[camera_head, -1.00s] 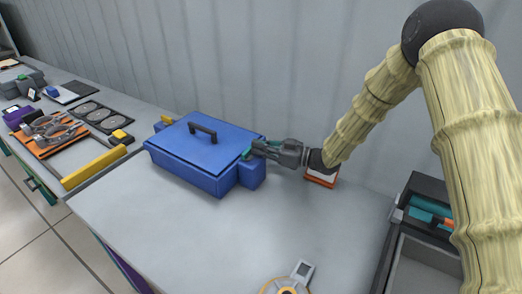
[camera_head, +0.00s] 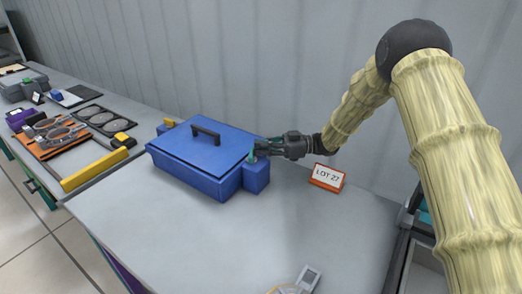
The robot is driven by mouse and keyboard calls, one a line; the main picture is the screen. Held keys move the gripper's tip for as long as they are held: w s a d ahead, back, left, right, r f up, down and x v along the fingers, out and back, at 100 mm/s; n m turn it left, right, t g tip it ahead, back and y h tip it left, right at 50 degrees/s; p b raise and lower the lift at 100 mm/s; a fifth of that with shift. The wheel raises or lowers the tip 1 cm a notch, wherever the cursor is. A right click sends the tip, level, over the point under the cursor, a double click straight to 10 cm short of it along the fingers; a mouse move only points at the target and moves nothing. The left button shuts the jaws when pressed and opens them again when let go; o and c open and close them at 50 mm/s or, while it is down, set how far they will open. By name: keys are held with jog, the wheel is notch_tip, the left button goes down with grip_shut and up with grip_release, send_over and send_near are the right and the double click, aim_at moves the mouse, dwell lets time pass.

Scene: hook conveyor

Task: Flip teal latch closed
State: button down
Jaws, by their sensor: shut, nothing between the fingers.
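The teal latch (camera_head: 252,156) is on the right side of the blue box (camera_head: 190,180), above a small blue block that juts out there. It is small and partly hidden by my gripper, so I cannot tell its exact angle. The box lid, with a black handle (camera_head: 206,132), lies flat on the box. My gripper (camera_head: 260,149) is shut and empty, with its fingertips at the latch, reaching in from the right. I cannot tell whether the fingers touch it. A yellow latch (camera_head: 168,123) shows on the box's far left side.
An orange and white "LOT 27" sign (camera_head: 327,177) stands right of the box, below my arm. A yellow bar (camera_head: 95,168) and orange tray (camera_head: 62,148) lie to the left. A grey and yellow part (camera_head: 306,279) lies near the front.

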jog(key=shift+w+a+b, duration=0.6)
jog(key=shift+w+b, duration=0.05)
jog(key=shift+b, duration=0.3)
dwell(0.3)
jog(key=shift+w+a+b, duration=0.3)
jog(key=shift+a+b, duration=0.25)
jog(key=shift+a, duration=0.3)
dwell(0.9)
dwell(0.3)
jog(key=w+d, duration=0.1)
jog(key=d, duration=1.1)
